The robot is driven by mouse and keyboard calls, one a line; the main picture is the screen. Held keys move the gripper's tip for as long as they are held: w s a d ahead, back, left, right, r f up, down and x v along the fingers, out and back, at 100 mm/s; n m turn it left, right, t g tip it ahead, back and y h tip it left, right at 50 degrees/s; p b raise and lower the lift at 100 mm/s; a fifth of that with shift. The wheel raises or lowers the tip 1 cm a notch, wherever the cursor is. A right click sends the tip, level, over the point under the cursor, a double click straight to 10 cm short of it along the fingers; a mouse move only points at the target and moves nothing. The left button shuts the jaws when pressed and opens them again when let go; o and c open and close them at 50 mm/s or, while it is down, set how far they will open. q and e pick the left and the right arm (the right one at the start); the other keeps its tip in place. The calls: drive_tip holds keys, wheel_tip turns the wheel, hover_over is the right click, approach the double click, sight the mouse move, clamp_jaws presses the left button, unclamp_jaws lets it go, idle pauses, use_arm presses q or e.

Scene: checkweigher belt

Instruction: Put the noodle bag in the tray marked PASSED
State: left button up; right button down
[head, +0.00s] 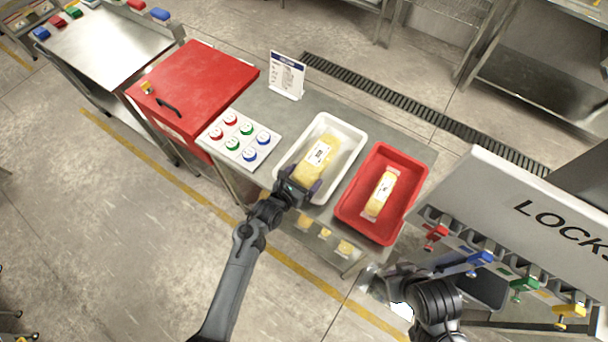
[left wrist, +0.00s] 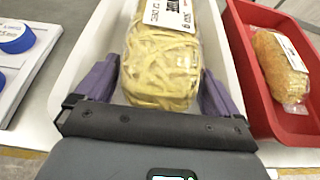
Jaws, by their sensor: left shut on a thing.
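The noodle bag (head: 318,157) is a clear bag of yellow noodles with a white label. It is in the white tray (head: 356,139), and whether it rests on the tray floor I cannot tell. My left gripper (head: 299,188) is shut on the near end of the noodle bag. In the left wrist view the noodle bag (left wrist: 163,62) fills the space between the purple fingers (left wrist: 150,85). No PASSED marking is readable on either tray. My right arm shows at the lower right of the head view, but its fingertips cannot be made out.
A red tray (head: 421,186) right of the white one holds another yellow bag (head: 380,194). A button panel (head: 239,138) lies left of the trays, and a sign (head: 287,76) stands behind. A white lock board (head: 530,200) with coloured locks stands at the right.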

use_arm(q)
drive_tip(key=shift+w+r, duration=0.1)
drive_tip(key=shift+f, duration=0.25)
drive_tip(key=o, duration=1.1)
